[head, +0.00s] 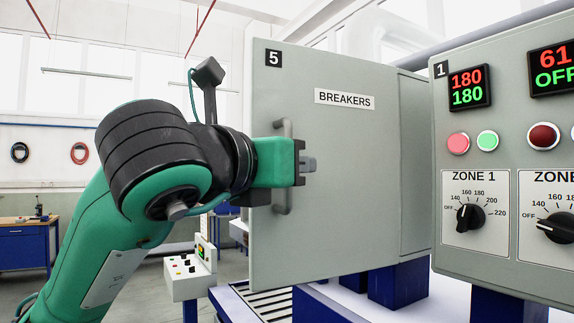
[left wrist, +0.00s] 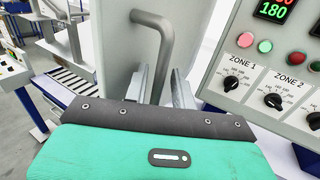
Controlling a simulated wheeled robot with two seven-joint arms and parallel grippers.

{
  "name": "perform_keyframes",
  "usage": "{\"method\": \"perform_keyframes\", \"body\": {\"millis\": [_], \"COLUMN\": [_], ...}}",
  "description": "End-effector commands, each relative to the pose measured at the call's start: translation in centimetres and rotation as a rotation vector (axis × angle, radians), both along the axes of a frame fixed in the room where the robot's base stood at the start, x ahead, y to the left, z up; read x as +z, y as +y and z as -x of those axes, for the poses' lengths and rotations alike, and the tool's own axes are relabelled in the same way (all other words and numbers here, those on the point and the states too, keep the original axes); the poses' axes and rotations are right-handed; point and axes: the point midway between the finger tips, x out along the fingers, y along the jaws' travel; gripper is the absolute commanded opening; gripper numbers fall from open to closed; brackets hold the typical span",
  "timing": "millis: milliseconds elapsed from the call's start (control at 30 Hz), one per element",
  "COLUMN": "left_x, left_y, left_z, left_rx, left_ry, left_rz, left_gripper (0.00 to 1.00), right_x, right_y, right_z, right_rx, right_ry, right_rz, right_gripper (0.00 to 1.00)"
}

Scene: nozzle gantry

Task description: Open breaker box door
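The grey breaker box door (head: 345,205) carries a "BREAKERS" label and a number 5. It stands in the middle of the head view, and no opening into the box shows. Its grey bar handle (head: 284,203) is upright near the door's left edge. My left gripper (head: 307,164) is at the middle of the handle and hides that part in the head view. In the left wrist view, the handle (left wrist: 166,40) runs down between the two separated fingers (left wrist: 160,86). Gaps seem to show beside the bar, and its lower part is hidden. My right gripper is not in view.
A control panel (head: 503,250) with dials, buttons and displays stands close on the right. A small control box (head: 190,273) and rollers (head: 262,300) are below left. A blue workbench (head: 28,247) is far left. Open floor lies left of the door.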

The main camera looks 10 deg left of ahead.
Motion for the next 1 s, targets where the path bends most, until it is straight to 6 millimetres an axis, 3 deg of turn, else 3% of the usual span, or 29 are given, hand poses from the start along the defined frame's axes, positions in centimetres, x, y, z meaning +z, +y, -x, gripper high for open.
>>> {"method": "perform_keyframes", "body": {"millis": [333,667,800,1000], "left_x": [-0.2,-0.4,-0.3,-0.2], "left_y": [0.4,3.0,4.0,4.9], "left_z": [1.1,7.7,10.3,12.3], "left_rx": [-0.002,0.0,-0.001,-0.001], "left_ry": [-0.001,-0.005,-0.004,-0.002], "left_rz": [-0.001,0.0,0.0,-0.001], "left_gripper": [0.26,0.26,0.26,0.26], "right_x": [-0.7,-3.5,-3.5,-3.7], "right_y": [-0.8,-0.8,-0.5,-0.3], "right_z": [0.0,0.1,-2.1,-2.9], "right_rx": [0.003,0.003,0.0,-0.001], "right_ry": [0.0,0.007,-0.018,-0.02], "right_rz": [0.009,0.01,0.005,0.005], "right_gripper": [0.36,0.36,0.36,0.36]}}
